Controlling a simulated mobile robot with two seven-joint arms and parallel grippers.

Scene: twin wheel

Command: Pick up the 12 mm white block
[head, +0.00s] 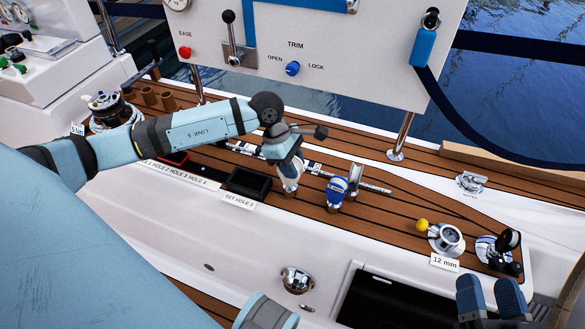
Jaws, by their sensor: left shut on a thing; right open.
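A small white block (291,174) with a silvery lower end is in the middle of the head view, beside the metal track on the teak deck. My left gripper (287,152) is shut on it from above and hides its top. I cannot tell whether its lower end touches the deck. A blue block (337,191) stands just to its right, apart from it. A label reading "12 mm" (445,263) lies at the right, below a silvery round fitting (446,238) with a yellow ball (422,225). My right gripper (492,303) is open and empty at the lower right.
A dark open box (249,183) labelled "SET HOLE 3" is left of the white block. A white panel (355,60) with levers stands behind. A black-topped fitting (497,246) is at the right. A dark recess (385,304) lies in front. Bare deck lies right of the blue block.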

